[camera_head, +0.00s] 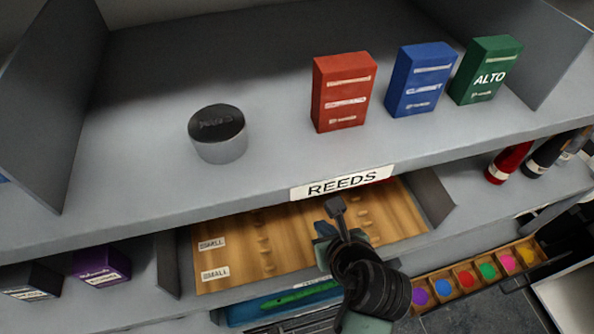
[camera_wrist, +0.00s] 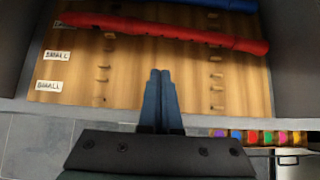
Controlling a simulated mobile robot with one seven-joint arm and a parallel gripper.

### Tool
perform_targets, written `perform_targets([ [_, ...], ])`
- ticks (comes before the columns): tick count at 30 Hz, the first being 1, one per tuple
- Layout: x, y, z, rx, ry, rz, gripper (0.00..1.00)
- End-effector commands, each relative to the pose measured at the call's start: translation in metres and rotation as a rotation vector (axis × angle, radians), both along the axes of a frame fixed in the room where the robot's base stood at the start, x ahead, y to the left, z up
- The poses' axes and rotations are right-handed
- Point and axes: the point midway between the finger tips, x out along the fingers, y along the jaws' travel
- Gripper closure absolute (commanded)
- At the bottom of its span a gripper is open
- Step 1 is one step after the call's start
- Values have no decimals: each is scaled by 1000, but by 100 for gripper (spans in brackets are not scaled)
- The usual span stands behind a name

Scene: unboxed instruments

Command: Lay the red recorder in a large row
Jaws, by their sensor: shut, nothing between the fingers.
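The red recorder (camera_wrist: 165,31) lies across the wooden rack (camera_wrist: 130,85) in the wrist view. It lies slightly aslant, its left end farther back than its thicker right end. It lies beyond two rows labelled SMALL; a label (camera_wrist: 62,25) by its left end is too blurred to read. I cannot tell whether it sits fully between the pegs. A blue recorder (camera_wrist: 225,4) lies behind it, cut by the frame edge. My gripper (camera_wrist: 160,72) is shut and empty, in front of and apart from the red recorder.
The upper shelf (camera_head: 120,190), with its REEDS label, overhangs the rack. Grey dividers (camera_head: 435,195) flank the rack. Boxes and a round tin (camera_head: 218,135) stand above. A compartmented tray of colours (camera_head: 475,278) lies at lower right. A green item (camera_head: 295,298) lies below.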

Motion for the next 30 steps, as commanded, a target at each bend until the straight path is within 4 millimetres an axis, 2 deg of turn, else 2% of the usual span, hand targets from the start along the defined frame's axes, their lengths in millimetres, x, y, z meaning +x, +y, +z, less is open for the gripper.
perform_targets([
  [8,15,4,-15,0,0,0,100],
  [21,67,21,-71,-2,1,1,100],
  [30,100,32,-70,-1,-3,1,100],
])
